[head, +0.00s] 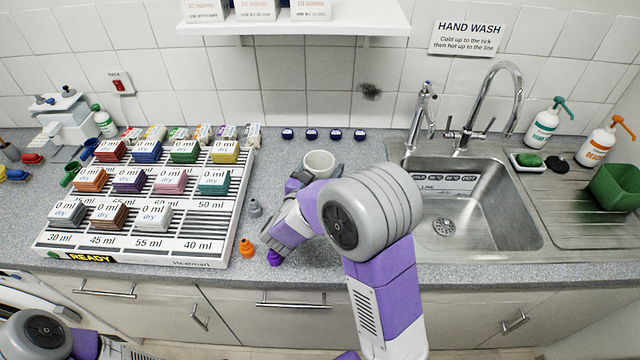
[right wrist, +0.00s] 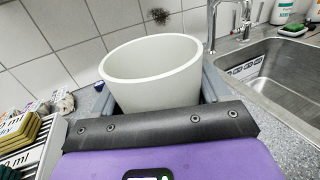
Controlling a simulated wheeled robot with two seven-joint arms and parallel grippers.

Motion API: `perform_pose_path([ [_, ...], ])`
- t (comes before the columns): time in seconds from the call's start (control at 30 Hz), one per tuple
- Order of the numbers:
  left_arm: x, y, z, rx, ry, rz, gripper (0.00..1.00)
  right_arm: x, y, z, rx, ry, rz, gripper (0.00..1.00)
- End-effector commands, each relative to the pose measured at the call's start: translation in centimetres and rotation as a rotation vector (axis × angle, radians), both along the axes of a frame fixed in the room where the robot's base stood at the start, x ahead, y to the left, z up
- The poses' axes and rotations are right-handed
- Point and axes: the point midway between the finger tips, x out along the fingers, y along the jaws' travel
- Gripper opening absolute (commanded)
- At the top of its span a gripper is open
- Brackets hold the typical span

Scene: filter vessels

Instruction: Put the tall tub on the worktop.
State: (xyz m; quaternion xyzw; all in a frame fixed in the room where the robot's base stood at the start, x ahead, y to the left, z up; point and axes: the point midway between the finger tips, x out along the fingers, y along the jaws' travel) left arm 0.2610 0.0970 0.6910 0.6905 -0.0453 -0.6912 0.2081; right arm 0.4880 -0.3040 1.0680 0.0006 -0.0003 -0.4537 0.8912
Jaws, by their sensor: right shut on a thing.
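The tall tub (head: 319,161) is a pale off-white, round, open-topped vessel at the back middle of the worktop (head: 375,150), left of the sink. It also shows large in the right wrist view (right wrist: 155,75), its rim tilted in the picture and its inside looking empty. My right gripper (head: 316,174) is shut on it, one grey finger on each side of its wall. The tub's lower part is hidden by the gripper, so I cannot tell whether its base touches the worktop. My left gripper is not in view; only part of my left arm shows at lower left.
A slatted white rack (head: 215,225) with several coloured labelled boxes stands on the left. Small grey (head: 255,208), orange (head: 246,248) and purple (head: 274,258) pieces lie beside it. Several dark-blue caps (head: 311,134) line the back. The steel sink (head: 490,215) is on the right.

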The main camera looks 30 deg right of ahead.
Motion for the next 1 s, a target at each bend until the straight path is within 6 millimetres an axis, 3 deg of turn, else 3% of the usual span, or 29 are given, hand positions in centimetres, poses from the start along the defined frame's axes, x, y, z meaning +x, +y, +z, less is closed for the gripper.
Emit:
perform_pose_path([
  [0.3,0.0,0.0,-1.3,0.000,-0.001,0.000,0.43,0.0,0.0,-3.8,-0.001,0.002,0.001,0.45],
  [0.63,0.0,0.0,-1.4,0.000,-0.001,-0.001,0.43,0.0,0.0,-4.0,0.001,-0.001,0.001,0.45],
  [0.67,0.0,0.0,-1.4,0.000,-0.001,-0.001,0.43,0.0,0.0,-4.0,0.001,-0.001,0.001,0.77],
  [0.8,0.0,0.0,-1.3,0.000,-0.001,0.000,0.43,0.0,0.0,-3.9,0.001,-0.001,0.001,0.99],
  [1.0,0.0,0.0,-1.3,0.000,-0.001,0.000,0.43,0.0,0.0,-3.9,0.001,-0.001,0.001,1.00],
])
